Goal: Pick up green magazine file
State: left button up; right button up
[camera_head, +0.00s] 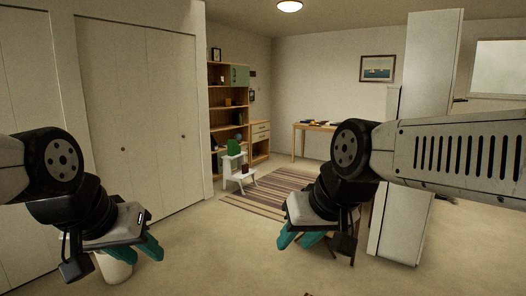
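A small green object (233,147), probably the green magazine file, stands upright on top of a white step stool (227,164) across the room. It is too far off to show detail. My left gripper (135,250) is at the lower left, its teal fingers apart and empty. My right gripper (300,240) is near the lower middle, its teal fingers apart and empty. Both grippers are in the foreground, far from the green object.
A striped rug (270,192) lies by the stool. A wooden bookshelf (217,110) and a desk (312,128) stand behind it. White closet doors (140,110) line the left. A white bin (113,270) is under my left gripper. A tall white panel (428,90) stands at right. Carpet between is clear.

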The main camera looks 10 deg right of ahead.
aim_at(235, 149)
jog(key=i, duration=6.3)
jog(key=i+l, duration=0.1)
jog(key=i, duration=0.45)
jog(key=i+u, duration=0.1)
jog(key=i, duration=0.4)
jog(key=i+l, duration=0.2)
jog(key=i, duration=0.35)
jog(key=i+l+u, duration=0.1)
jog(key=i, duration=0.4)
jog(key=i+l, duration=0.15)
jog(key=i, duration=0.4)
jog(key=u, duration=0.05)
